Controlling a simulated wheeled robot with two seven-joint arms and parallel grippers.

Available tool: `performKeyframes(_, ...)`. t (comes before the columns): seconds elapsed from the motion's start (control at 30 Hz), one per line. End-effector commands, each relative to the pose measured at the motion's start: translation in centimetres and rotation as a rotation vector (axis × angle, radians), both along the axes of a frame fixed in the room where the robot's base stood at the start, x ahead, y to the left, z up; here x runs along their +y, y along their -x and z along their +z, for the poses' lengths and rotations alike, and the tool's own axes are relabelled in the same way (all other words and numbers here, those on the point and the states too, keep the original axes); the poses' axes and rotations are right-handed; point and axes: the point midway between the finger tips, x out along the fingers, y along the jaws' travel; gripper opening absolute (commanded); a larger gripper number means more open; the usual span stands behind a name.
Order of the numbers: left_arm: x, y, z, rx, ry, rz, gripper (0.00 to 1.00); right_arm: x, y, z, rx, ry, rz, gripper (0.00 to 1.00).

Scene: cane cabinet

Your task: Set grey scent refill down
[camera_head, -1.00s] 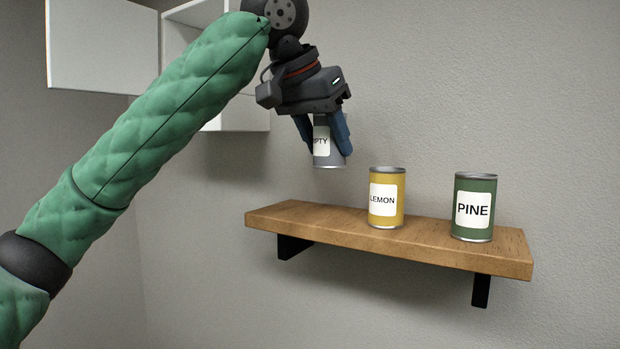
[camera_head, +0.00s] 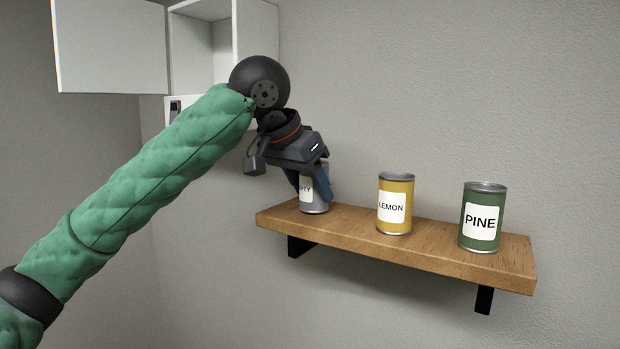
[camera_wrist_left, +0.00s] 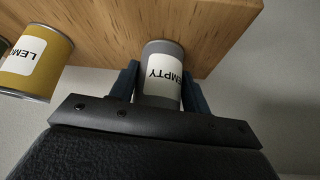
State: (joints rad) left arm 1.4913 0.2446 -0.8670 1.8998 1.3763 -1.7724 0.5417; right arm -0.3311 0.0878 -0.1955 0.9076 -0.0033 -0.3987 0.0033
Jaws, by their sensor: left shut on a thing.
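The grey scent refill (camera_head: 313,206) is a can with a white label reading EMPTY, seen in full in the left wrist view (camera_wrist_left: 160,62). My left gripper (camera_head: 310,190) is shut on it, with one blue finger on each side. The can is upright at the left end of the wooden shelf (camera_head: 440,256), its base at or very close to the shelf top. I cannot tell for certain whether it touches. The gripper covers the can's upper part in the head view. My right gripper does not show.
A yellow LEMON can (camera_head: 394,218) stands mid-shelf, right of the grey can, with bare wood between. A green PINE can (camera_head: 482,232) stands near the right end. A white wall cabinet (camera_head: 250,30) with its door (camera_head: 110,50) open hangs at upper left.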

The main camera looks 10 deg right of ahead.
Motion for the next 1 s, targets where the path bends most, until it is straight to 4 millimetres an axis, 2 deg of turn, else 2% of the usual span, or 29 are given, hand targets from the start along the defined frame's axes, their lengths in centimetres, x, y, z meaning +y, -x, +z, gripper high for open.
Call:
performKeyframes(0.33,0.0,0.0,-0.3,0.000,0.000,0.000,0.24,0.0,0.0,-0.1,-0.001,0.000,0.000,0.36)
performKeyframes(0.37,0.0,0.0,-0.3,0.000,0.000,0.000,0.49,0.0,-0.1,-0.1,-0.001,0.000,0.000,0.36)
performKeyframes(0.47,0.0,0.0,-0.3,0.000,0.000,0.000,0.69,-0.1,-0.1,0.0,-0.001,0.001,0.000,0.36)
performKeyframes(0.8,0.0,0.0,0.0,-0.001,0.001,0.000,0.69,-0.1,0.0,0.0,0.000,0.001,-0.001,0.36)
performKeyframes(0.93,0.4,0.2,0.6,-0.003,0.001,0.001,0.69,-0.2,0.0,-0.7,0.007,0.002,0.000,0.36)
performKeyframes(0.97,0.6,0.4,0.8,-0.003,0.001,0.001,0.69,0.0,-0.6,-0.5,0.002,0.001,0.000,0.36)
performKeyframes(1.0,0.9,0.6,1.3,-0.003,0.001,0.001,0.69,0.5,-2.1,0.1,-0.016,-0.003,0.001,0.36)
